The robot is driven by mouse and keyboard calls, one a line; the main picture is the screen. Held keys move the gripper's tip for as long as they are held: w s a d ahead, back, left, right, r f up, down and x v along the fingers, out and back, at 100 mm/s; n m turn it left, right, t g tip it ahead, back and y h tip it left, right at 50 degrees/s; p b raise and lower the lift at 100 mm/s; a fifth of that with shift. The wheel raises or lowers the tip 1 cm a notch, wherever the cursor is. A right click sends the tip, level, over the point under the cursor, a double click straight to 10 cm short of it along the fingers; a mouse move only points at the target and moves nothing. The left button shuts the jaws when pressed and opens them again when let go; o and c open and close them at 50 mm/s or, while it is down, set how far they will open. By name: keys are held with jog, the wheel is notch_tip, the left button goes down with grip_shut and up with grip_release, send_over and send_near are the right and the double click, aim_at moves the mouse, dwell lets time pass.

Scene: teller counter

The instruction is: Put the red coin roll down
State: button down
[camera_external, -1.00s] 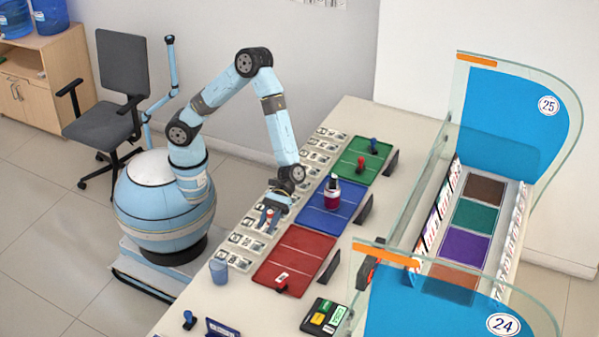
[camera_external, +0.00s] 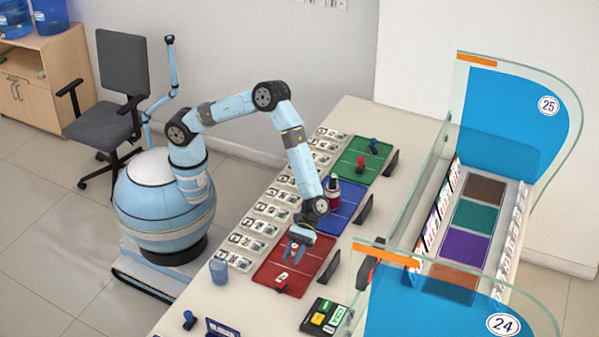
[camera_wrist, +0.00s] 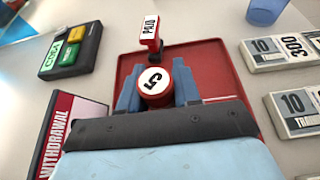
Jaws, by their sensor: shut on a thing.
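The red coin roll (camera_wrist: 154,90) has a white end marked 5. In the wrist view it stands between the two blue fingers of my gripper (camera_wrist: 156,90), which are shut on it. In the external view my gripper (camera_external: 298,251) points down over the red mat (camera_external: 317,249), and the roll is mostly hidden by the fingers. I cannot tell whether the roll touches the mat. The red mat also shows around the fingers in the wrist view (camera_wrist: 212,72).
A keypad (camera_external: 324,316) and a blue cup (camera_external: 219,270) are nearby.

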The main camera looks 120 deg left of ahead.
aim_at(295, 271)
jog(key=shift+w+d+f, duration=0.2)
jog(key=shift+w+f, duration=0.25)
jog(key=shift+f, duration=0.15)
jog(key=shift+w+f, duration=0.1)
jog(key=shift+f, duration=1.5)
jog(key=c, duration=0.8)
grip_release()
